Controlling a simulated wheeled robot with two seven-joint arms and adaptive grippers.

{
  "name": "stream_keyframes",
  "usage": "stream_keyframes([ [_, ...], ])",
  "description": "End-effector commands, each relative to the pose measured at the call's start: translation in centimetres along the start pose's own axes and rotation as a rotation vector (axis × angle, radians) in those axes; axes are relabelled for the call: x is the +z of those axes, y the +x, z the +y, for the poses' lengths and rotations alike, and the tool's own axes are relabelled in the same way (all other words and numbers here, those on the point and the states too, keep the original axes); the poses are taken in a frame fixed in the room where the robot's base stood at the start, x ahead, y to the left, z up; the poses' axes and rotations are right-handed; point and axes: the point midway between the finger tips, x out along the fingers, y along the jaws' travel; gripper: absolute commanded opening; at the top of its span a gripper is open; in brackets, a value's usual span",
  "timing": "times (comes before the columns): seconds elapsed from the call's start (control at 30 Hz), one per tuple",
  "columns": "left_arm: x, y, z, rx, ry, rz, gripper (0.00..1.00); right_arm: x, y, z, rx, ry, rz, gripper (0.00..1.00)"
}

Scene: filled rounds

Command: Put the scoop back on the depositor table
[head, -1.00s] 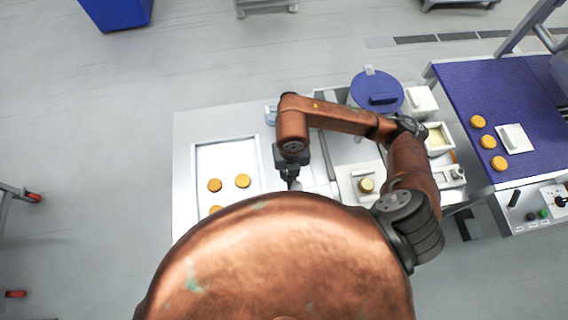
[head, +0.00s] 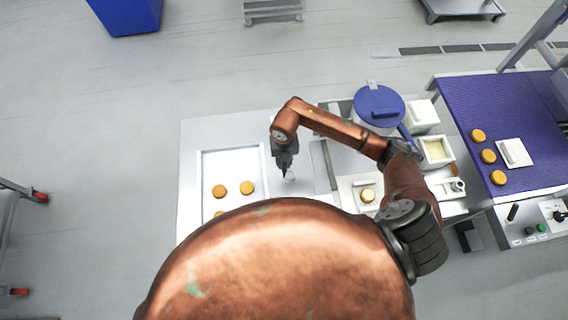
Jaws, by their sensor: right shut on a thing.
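My right gripper (head: 284,172) points down over the pale depositor table (head: 226,129), just right of the tray with round cakes. It is shut on a small pale thing, taken to be the scoop (head: 291,176); only a little of it shows at the fingertips. The gripper and my body hide the rest, and I cannot tell whether it touches the tabletop. My left gripper is out of view.
A white tray (head: 203,172) holds orange-brown rounds (head: 247,187). A blue-lidded hopper (head: 378,104) and a white tub of pale filling (head: 436,150) stand to the right. A blue conveyor (head: 500,115) carries several rounds. The table's back left is clear.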

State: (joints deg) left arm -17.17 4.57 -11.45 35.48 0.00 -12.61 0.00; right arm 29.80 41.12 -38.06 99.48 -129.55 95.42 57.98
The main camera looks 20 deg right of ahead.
Motion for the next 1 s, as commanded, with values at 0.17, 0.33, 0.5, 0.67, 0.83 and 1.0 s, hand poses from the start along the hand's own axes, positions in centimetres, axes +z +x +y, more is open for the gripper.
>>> stream_keyframes([
  [0.17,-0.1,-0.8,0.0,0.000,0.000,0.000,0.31,0.0,1.5,0.0,0.001,0.001,-0.001,0.00],
  [0.33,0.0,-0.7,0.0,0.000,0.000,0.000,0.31,0.0,1.6,0.0,0.001,0.000,-0.001,0.00],
  [0.5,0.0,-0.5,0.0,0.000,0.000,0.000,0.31,0.0,1.9,0.0,0.000,0.000,-0.001,0.16],
  [0.67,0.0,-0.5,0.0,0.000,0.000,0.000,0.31,0.0,1.9,0.0,0.000,0.000,-0.001,0.27],
  [0.83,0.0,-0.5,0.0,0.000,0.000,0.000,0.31,0.0,1.8,0.0,0.000,0.000,-0.001,0.31],
  [1.0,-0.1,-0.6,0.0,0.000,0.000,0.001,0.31,0.0,1.8,0.0,0.000,0.000,-0.001,0.31],
])
